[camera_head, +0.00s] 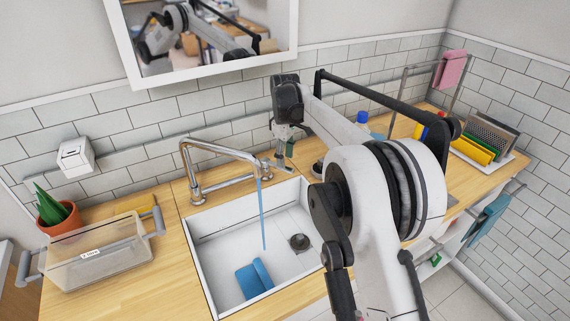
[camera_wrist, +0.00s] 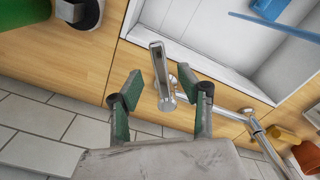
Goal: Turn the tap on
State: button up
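The chrome tap (camera_head: 222,150) stands behind the white sink (camera_head: 222,253), its spout reaching over the basin. A blue stream of water (camera_head: 262,215) falls from the spout into the sink; it also shows in the wrist view (camera_wrist: 275,25). The tap's lever handle (camera_wrist: 160,72) stands between the two green-padded fingers of my gripper (camera_wrist: 159,88). The fingers are apart, with visible gaps on both sides of the lever. In the head view my gripper (camera_head: 285,145) is at the tap's right end, where the lever is partly hidden.
A blue cloth or sponge (camera_head: 254,279) lies in the sink. A clear bin (camera_head: 98,253) and a potted plant (camera_head: 56,211) stand left on the wooden counter. A dish rack (camera_head: 483,140) and a blue-capped bottle (camera_head: 362,118) are on the right. The tiled wall is close behind.

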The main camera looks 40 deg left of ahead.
notch_tip(320, 180, up, 8)
jog(key=shift+r, duration=0.15)
dwell(0.5)
